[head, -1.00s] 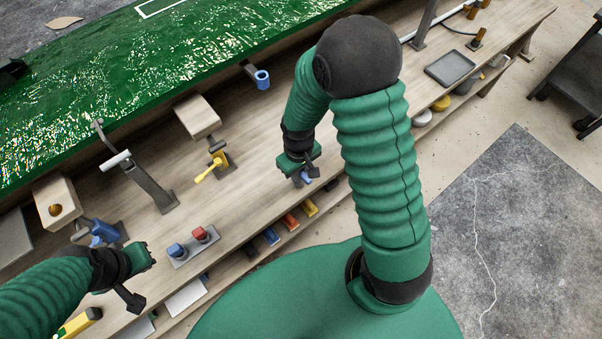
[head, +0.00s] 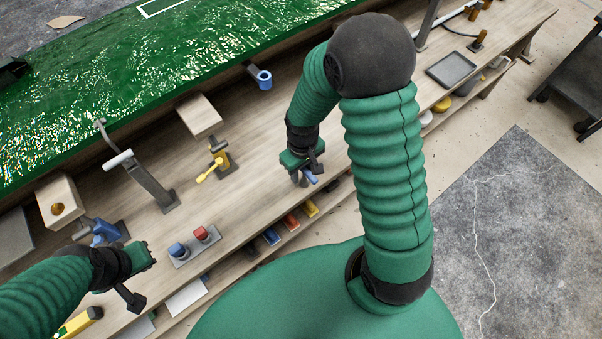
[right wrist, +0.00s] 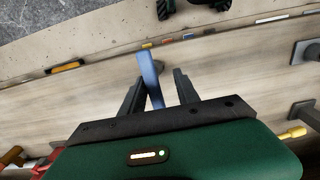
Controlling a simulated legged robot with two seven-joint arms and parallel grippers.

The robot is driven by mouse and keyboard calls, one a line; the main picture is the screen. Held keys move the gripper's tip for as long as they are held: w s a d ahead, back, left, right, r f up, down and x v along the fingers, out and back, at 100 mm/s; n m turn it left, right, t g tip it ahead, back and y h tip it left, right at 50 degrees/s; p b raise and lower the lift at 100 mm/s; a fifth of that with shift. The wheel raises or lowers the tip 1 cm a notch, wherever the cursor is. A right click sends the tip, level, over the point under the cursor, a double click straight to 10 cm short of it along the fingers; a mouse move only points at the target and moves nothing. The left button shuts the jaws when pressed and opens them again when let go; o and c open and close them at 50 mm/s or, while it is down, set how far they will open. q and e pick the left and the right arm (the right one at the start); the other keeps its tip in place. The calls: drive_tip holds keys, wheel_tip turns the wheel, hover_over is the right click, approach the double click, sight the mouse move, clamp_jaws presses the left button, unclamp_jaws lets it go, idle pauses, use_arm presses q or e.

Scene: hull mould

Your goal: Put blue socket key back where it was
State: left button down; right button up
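The blue socket key shows as a blue bar (right wrist: 151,78) between the fingers of my right gripper (right wrist: 158,78) in the right wrist view. It reaches from near the palm to past the fingertips and leans slightly. In the head view only a small blue piece (head: 312,179) of it shows at my right gripper (head: 307,173), over the bench's front edge. The gripper appears shut on it, though a gap shows beside one finger in the wrist view. My left gripper (head: 139,277) is open and empty over the front left of the bench.
A box with blue and red buttons (head: 194,245), a yellow-handled clamp (head: 213,168), a grey lever post (head: 150,182) and a blue ring holder (head: 263,79) stand on the wooden bench (head: 255,150). A grey tray (head: 450,68) lies right. Coloured bins (head: 290,222) sit below the front edge.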

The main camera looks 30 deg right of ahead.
drive_tip(key=r, duration=0.6)
drive_tip(key=d+r+p, duration=0.1)
drive_tip(key=r, duration=0.2)
drive_tip(key=shift+s, duration=0.1)
drive_tip(key=s+a+r+m+t, duration=0.1)
drive_tip(key=s+a+r+t, duration=0.1)
drive_tip(key=s+a, duration=0.2)
drive_tip(key=shift+a+r+t, duration=0.2)
drive_tip(key=shift+a+t, duration=0.1)
drive_tip(key=shift+a, duration=0.25)
drive_tip(key=shift+d, duration=0.2)
drive_tip(key=shift+a, duration=0.15)
